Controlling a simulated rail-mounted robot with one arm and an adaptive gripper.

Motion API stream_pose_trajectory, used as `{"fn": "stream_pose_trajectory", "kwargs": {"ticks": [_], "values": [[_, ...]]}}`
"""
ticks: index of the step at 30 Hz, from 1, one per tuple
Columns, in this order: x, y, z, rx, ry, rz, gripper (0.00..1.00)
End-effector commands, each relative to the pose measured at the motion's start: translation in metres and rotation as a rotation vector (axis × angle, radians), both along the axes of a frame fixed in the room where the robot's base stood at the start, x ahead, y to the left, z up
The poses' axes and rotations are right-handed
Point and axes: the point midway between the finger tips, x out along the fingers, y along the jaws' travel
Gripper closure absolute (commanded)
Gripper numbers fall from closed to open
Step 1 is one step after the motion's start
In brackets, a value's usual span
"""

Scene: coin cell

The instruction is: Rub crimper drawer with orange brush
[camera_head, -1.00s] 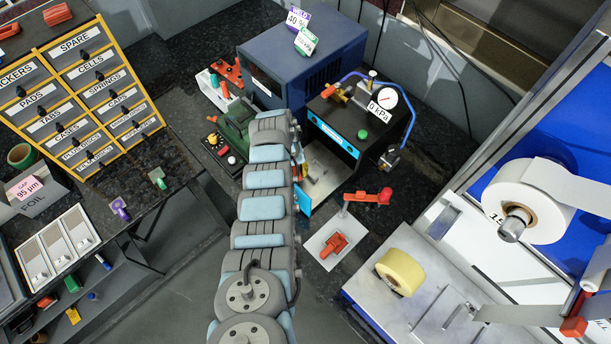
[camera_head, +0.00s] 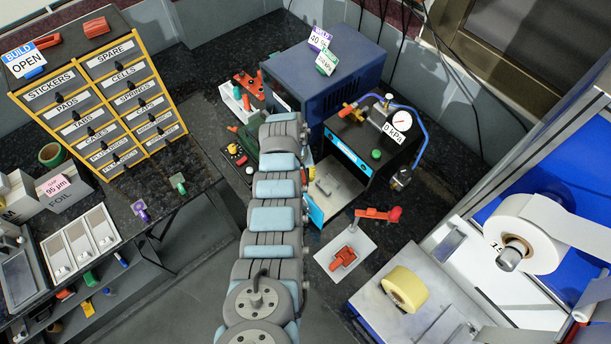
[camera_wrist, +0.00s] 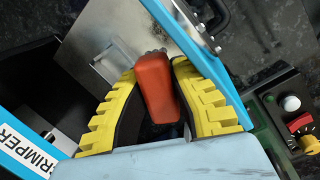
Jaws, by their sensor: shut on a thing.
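My gripper (camera_wrist: 157,95), with yellow ridged fingers, is shut on the orange brush (camera_wrist: 157,85) in the wrist view. The brush's dark bristle end points up the picture, toward the bare metal of the crimper drawer (camera_wrist: 85,68). I cannot tell whether the bristles touch it. The drawer's blue-trimmed front panel (camera_wrist: 190,35) is at upper right, close to the right finger. In the head view the drawer (camera_head: 345,192) is pulled out below the black crimper (camera_head: 352,140) with its blue strip. There my arm hides the gripper and brush.
A red lever (camera_head: 375,214) and a white sheet with a red-orange part (camera_head: 343,256) are in front of the crimper. A dark blue cabinet (camera_head: 325,80) stands behind it. A green device with knobs (camera_wrist: 290,115) is close on the wrist view's right.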

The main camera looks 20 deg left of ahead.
Motion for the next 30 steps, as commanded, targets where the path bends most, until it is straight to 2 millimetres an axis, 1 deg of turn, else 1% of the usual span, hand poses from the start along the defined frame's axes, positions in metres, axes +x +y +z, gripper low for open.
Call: {"fn": "stream_pose_trajectory", "kwargs": {"ticks": [1, 13, 24, 30], "values": [[-0.004, 0.006, 0.005, 0.005, 0.01, 0.007, 1.0], [-0.003, 0.004, 0.008, 0.005, 0.007, 0.005, 1.0], [-0.001, 0.003, 0.035, 0.005, 0.002, 0.005, 1.0], [-0.001, 0.002, 0.035, 0.003, 0.004, 0.002, 1.0]]}}
